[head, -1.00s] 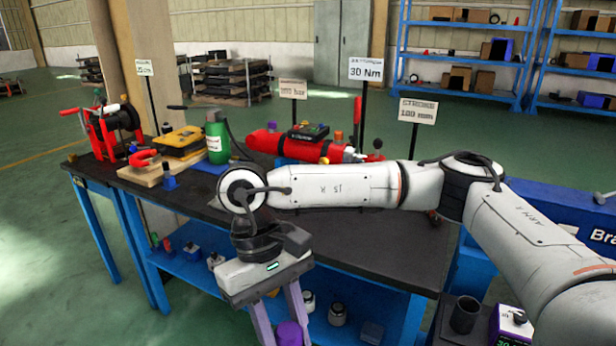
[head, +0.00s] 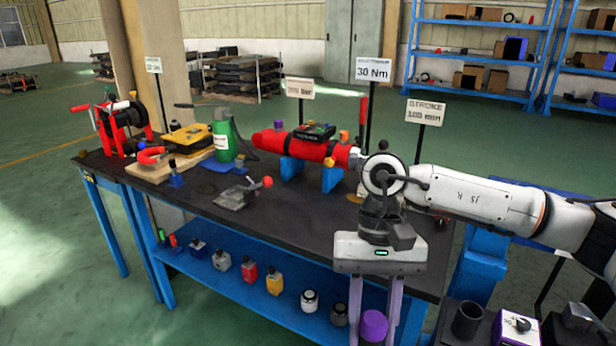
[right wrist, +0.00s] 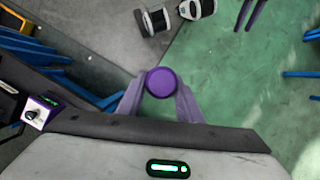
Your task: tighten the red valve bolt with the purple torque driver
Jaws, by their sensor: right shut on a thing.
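My right gripper (head: 376,312) hangs over the front edge of the workbench, pointing down. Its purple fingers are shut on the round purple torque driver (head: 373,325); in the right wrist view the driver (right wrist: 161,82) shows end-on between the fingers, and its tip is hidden. A red cylinder (head: 310,148) lies on blue stands (head: 331,179) at the back of the bench, behind the gripper. An upright red part (head: 363,122) stands at its right end, by the "30 Nm" sign (head: 373,70). I cannot tell which part is the valve bolt. My left gripper is out of view.
A grey vise-like device with a red-knobbed lever (head: 267,182) sits mid-bench. A green bottle (head: 223,140), yellow case (head: 188,138) and red reel (head: 120,122) stand left. A black cup (head: 467,321) and purple dial box (head: 515,326) are front right.

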